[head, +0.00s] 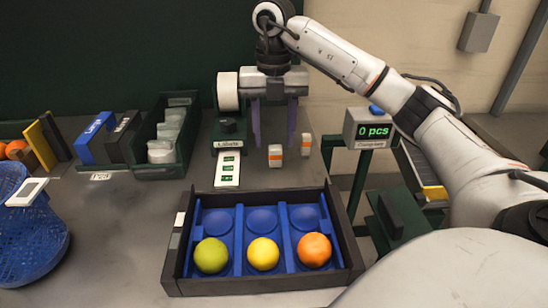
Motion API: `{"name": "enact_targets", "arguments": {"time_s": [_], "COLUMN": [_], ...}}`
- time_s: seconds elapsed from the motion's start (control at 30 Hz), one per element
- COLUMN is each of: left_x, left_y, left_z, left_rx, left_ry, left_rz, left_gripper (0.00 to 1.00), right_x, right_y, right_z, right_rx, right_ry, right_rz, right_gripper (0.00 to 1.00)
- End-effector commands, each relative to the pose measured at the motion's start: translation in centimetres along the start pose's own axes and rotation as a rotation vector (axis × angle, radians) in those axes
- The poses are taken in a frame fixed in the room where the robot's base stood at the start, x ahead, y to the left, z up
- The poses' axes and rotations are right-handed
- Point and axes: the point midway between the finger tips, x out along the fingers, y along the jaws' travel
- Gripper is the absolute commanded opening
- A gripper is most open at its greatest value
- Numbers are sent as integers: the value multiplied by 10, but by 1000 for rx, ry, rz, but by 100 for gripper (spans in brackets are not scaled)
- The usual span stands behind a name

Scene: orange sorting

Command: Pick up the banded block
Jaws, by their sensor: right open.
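Two small white blocks with orange bands stand on the grey table behind the tray: a front one (275,156) and one a little farther right and back (306,144). My right gripper (274,145) points down with its two purple-grey fingers spread apart and nothing between them that I can make out. Its fingertips appear just above and behind the front banded block; the exact gap is hard to judge. The right banded block shows just right of the right finger. My left gripper is out of view.
A dark tray (262,287) with blue compartments holds a green, a yellow and an orange fruit in front. A label dispenser (229,128) stands left of the gripper. A blue basket (32,235), binders (95,140) and a green bin (163,172) are at left. A counter display (369,129) reads 0 pcs.

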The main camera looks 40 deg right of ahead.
Motion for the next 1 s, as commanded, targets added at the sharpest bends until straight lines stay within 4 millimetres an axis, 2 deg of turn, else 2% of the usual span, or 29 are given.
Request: {"name": "enact_targets", "arguments": {"time_s": [0.3,0.4,0.63,0.9,1.0], "left_x": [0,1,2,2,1], "left_y": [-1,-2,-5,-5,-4], "left_z": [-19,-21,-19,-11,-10], "left_rx": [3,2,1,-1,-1], "left_ry": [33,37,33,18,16], "left_rz": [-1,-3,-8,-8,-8], "left_gripper": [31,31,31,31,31], "right_x": [43,49,50,50,49], "right_y": [-5,-5,-5,-5,-5], "right_z": [-4,-4,-4,-4,-4], "right_rx": [2,2,1,2,1], "right_ry": [1,-1,-1,-1,-1], "right_rz": [-2,-2,0,0,0], "right_gripper": [45,45,45,1,1]}}
